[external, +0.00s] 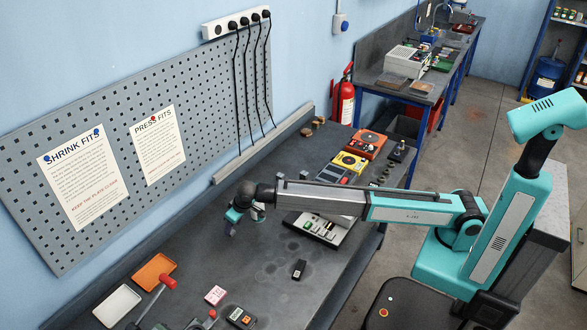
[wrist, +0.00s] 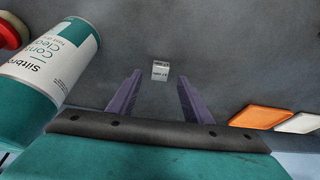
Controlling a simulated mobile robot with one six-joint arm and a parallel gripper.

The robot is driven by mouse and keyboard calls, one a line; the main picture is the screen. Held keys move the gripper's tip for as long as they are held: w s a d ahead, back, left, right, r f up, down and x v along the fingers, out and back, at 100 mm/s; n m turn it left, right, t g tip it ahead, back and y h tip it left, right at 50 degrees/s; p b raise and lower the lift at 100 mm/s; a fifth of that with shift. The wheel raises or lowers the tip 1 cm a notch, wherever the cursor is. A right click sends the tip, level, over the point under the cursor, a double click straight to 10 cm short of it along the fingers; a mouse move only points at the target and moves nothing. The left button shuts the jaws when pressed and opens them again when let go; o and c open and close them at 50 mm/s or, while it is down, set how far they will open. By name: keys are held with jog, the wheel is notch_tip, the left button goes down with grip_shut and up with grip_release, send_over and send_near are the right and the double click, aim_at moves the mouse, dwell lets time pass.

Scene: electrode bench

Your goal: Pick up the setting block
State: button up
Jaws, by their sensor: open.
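A small pale metal block with dark markings on its face, which looks like the setting block (wrist: 160,70), sits on the dark bench in the wrist view. My gripper (wrist: 159,80) is open, with its two purple fingers apart. The block appears between and slightly beyond the fingertips, with nothing held. How high the fingertips are above it is hard to tell. In the external view my gripper (external: 231,229) hangs low over the bench near the pegboard. I cannot make out the block there.
An orange tray (wrist: 259,117) and a white tray (wrist: 301,123) are to the right.

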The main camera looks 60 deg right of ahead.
aim_at(232, 232)
jog(key=shift+p+x, duration=0.55)
jog(key=shift+x, duration=1.3)
grip_shut()
